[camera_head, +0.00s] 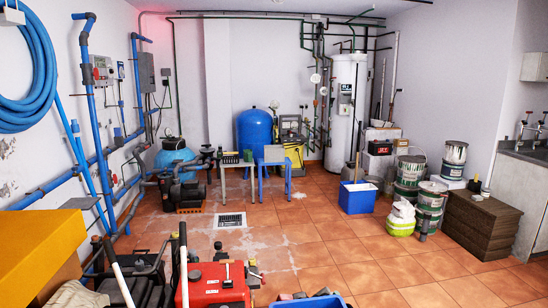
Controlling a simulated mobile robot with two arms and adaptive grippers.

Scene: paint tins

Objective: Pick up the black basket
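A small dark container (230,158), dark greenish-black, sits on a small light table (236,166) in the middle distance, in front of the blue tank. It is the closest match to the black basket, but it is too small to tell for sure. Neither of my grippers shows in the head view, so whether they are open or shut is hidden.
A red machine (212,287) and dark equipment stand in the near foreground. Blue bin (358,197), paint tins (430,200) and a brown wooden chest (482,222) stand to the right. The tiled floor (320,245) is clear mid-room.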

